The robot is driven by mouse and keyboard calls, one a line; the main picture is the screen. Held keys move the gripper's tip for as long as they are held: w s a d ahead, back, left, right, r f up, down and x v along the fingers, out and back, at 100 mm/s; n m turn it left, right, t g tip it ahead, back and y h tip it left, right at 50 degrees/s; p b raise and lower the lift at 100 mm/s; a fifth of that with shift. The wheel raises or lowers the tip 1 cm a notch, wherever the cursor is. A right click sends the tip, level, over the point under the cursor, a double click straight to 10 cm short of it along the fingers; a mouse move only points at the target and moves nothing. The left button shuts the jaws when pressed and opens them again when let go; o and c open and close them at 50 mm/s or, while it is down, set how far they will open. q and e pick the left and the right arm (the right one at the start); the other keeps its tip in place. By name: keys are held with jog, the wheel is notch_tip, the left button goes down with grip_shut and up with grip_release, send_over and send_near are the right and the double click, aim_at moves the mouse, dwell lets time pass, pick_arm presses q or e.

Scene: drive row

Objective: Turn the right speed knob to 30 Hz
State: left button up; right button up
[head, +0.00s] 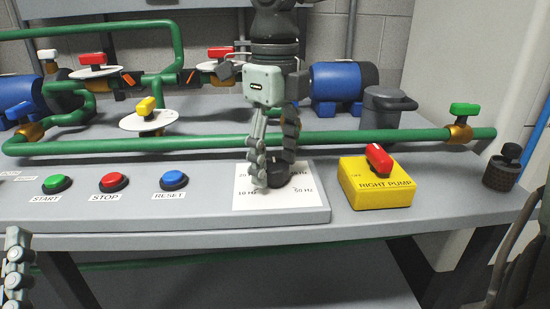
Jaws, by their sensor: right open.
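The speed knob (277,177) is a small dark knob on a white dial plate (300,210) with Hz marks round it. My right gripper (271,172) comes down from above onto the plate, fingers pointing down. It is open, with its fingers at the knob; I cannot tell whether they touch it. The fingers hide part of the knob and the upper marks, so its pointer setting cannot be read. Part of my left gripper (18,265) shows at the lower left corner, away from the dial; its opening cannot be seen.
A yellow RIGHT PUMP box (376,191) with a red switch stands right of the dial. Green START (57,183), red STOP (113,182) and blue RESET (174,180) buttons lie to the left. A green pipe (200,143) runs behind the dial.

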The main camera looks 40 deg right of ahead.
aim_at(275, 164)
jog(key=shift+r, duration=0.2)
notch_tip(275, 164, up, 12)
jog(key=shift+f, duration=0.2)
dwell(0.6)
